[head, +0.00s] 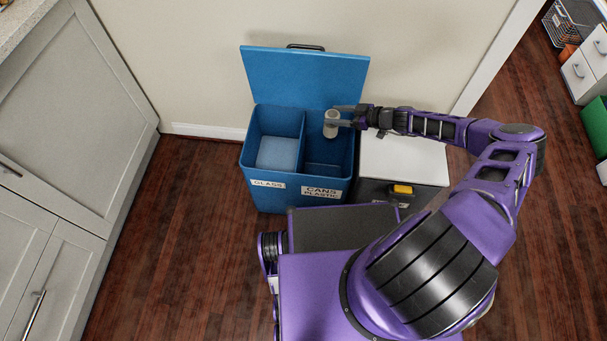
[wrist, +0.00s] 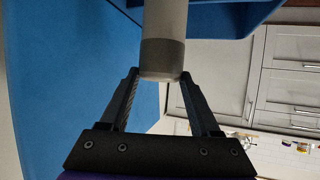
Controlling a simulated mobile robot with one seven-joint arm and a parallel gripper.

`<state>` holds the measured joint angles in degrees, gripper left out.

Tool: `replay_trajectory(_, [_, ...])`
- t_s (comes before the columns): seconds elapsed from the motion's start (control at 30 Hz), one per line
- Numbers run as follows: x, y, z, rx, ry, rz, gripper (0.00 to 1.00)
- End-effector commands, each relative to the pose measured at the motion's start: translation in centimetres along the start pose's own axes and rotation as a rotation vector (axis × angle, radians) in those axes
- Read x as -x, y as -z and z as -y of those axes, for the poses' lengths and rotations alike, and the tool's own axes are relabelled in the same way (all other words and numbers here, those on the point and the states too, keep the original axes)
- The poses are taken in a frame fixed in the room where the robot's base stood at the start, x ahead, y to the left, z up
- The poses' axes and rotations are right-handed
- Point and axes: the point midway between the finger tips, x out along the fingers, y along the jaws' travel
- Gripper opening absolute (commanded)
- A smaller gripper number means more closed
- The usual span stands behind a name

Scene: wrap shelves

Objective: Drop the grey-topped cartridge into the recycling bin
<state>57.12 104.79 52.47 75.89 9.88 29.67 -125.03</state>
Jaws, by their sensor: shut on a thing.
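The grey-topped cartridge (head: 331,124) is a pale cylinder, held upright over the right compartment of the blue recycling bin (head: 258,194). In the wrist view the cartridge (wrist: 163,50) shows a pale body with a darker grey band, between the two fingers. My gripper (head: 340,115) is shut on it; the wrist view also shows my gripper (wrist: 159,78). The bin's lid (head: 305,77) is open, leaning back against the wall. The left compartment is labelled GLASS and the right one CANS PLASTIC. The bottom of the right compartment is dark.
A white-topped dark bin (head: 403,160) with a yellow latch stands just right of the blue bin, under my forearm. Grey cabinets (head: 70,120) line the left side. Wooden floor (head: 185,220) is clear between the cabinets and the blue bin.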

Motion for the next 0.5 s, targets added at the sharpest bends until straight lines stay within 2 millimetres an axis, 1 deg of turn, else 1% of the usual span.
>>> replay_trajectory(0.03, [-0.5,-0.9,0.0,-0.001,0.0,0.0,0.0])
replay_trajectory(0.2, [-1.0,-2.1,-0.1,0.0,-0.001,0.0,0.0])
replay_trajectory(0.5, [-1.1,-2.2,-0.1,0.0,-0.001,0.0,0.0])
